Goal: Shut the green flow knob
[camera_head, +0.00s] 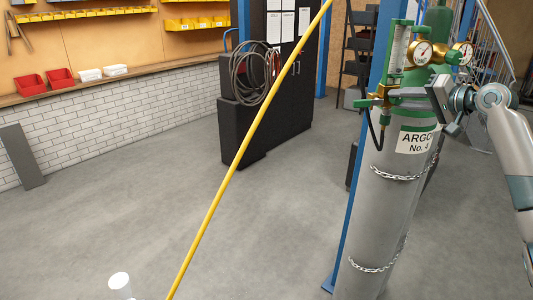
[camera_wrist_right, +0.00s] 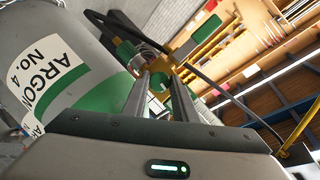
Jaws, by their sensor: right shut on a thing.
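The grey argon cylinder (camera_head: 385,215) with a green shoulder stands upright at the right. Its brass regulator carries a clear flow tube (camera_head: 397,45) and two round gauges (camera_head: 423,53). My right gripper (camera_head: 393,93) reaches in from the right, its fingers level just below the flow tube. In the right wrist view the fingers (camera_wrist_right: 164,90) are closed around the green flow knob (camera_wrist_right: 178,88), which shows partly between them. The fingers hide much of the knob. A flat green part (camera_wrist_right: 125,48) sits beyond the fingertips. My left gripper is out of view.
Chains (camera_head: 398,176) wrap the cylinder beside a blue post (camera_head: 350,210). A black hose (camera_head: 374,135) hangs from the regulator. A yellow pole (camera_head: 245,145) slants across the head view. A dark cabinet (camera_head: 290,100) stands behind. The middle floor is clear.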

